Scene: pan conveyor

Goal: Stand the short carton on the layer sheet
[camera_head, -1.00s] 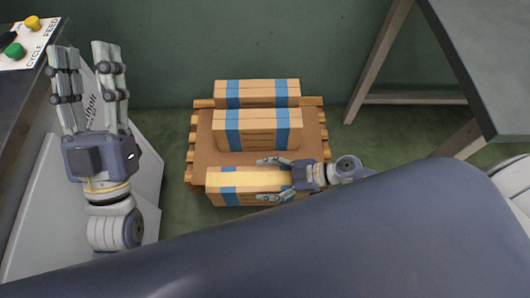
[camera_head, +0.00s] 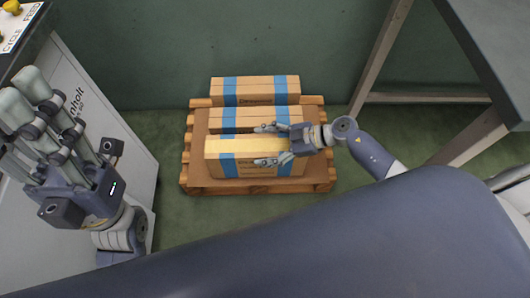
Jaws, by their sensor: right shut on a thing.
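My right gripper (camera_head: 275,144) is shut on a carton (camera_head: 256,166) with a pale yellow top and blue bands, gripping it near its right end. The carton is upright and lies over the front part of the brown layer sheet (camera_head: 200,184) on the wooden pallet; I cannot tell whether it touches the sheet. Behind it stand a middle carton (camera_head: 256,113) and a rear carton (camera_head: 256,88), both brown with blue bands. The held carton hides the lower part of the middle one. My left gripper (camera_head: 30,93) is open and empty at the left.
The pallet (camera_head: 262,188) stands on the green floor near the green wall. A white cabinet (camera_head: 125,150) with a control panel (camera_head: 18,25) is at the left. A grey table (camera_head: 500,60) with legs stands at the right. Floor is free on both sides of the pallet.

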